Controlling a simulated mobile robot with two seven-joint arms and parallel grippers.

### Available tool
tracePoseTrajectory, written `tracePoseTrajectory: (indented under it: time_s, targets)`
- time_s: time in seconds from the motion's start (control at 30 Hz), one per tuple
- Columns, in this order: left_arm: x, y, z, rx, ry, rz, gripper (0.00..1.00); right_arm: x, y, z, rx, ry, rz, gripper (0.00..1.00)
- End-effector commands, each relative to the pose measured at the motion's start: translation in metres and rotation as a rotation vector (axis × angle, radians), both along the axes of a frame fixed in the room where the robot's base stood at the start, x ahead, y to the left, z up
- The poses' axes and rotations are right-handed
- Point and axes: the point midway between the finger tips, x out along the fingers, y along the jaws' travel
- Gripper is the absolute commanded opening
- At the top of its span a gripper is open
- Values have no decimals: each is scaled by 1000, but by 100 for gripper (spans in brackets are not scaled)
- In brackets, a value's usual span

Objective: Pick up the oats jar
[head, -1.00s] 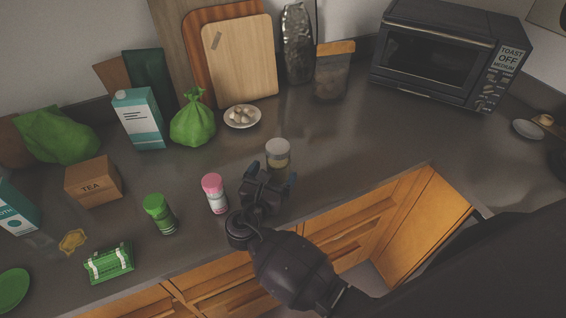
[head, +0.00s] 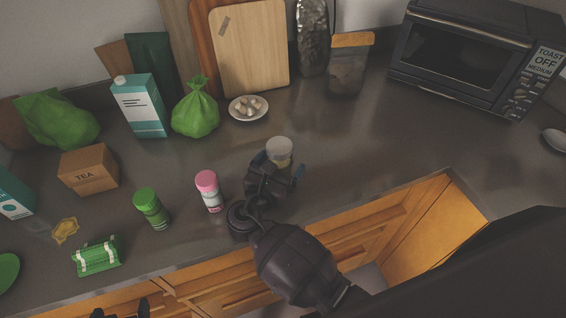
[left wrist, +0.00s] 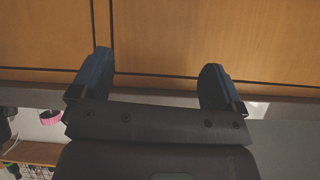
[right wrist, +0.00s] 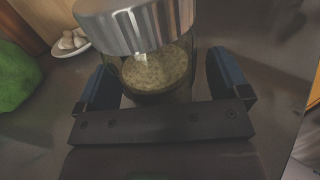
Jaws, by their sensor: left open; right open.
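The oats jar (head: 279,150) is a clear jar with a pale metal lid, standing on the dark counter. In the right wrist view the jar (right wrist: 155,75) shows its shiny lid and grainy, pale contents. My right gripper (head: 276,172) is open at the near side of the jar, with one finger on each side in its wrist view; I cannot tell if they touch it. The gripper partly hides the jar's lower part in the head view. My left gripper (head: 120,308) is open and empty, low at the bottom edge, facing the wooden cabinet fronts (left wrist: 200,35).
A pink-lidded shaker (head: 208,191) and a green-lidded shaker (head: 151,208) stand left of the jar. A small plate (head: 248,109) and a green bag (head: 196,115) are behind. A toaster oven (head: 470,58) is back right. Counter right of the jar is clear.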

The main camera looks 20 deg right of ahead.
Motion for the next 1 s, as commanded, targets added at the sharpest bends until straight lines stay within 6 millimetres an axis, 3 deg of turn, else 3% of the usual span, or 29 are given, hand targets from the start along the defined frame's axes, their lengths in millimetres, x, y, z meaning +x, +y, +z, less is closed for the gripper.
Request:
tracePoseTrajectory:
  time_s: [0.13,0.53,0.83,1.0]
  targets:
    - [0,0,1,0,-1,0,94,0,0,0,0,0,0,94]
    - [-2,1,-1,1,3,1,94,0,0,0,0,0,0,33]
    - [-3,1,1,2,4,2,94,1,-1,3,-1,-2,0,33]
    - [-3,1,11,2,4,1,94,6,-6,14,-2,-4,1,33]
